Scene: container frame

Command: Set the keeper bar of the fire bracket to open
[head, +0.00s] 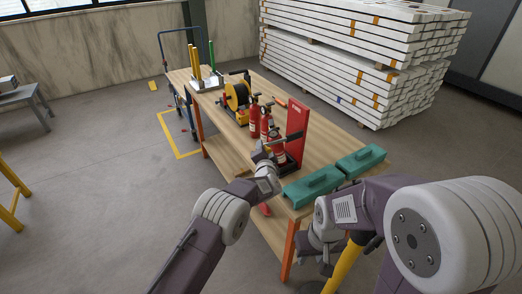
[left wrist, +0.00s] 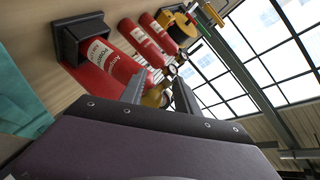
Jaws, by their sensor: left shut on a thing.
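The fire bracket has an upright red back plate (head: 298,128) near the right end of the workbench. A red extinguisher (head: 278,152) stands in it; the left wrist view shows this extinguisher (left wrist: 112,72) upright in the bracket's dark base (left wrist: 72,40). The dark keeper bar (head: 288,138) reaches from the plate across the extinguisher's top. My left gripper (head: 268,152) is at the near end of the bar. Its fingers are shut on a brass-coloured piece (left wrist: 157,95), apparently the bar's end; the fingers partly hide it. My right arm is folded low at the front, its fingers not clearly visible.
Two green cases (head: 311,186) lie right of the bracket on the workbench (head: 326,137). More red extinguishers (head: 254,120) and a yellow reel (head: 236,96) stand left of it. A stack of white beams (head: 350,60) is behind. The floor at left is mostly clear.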

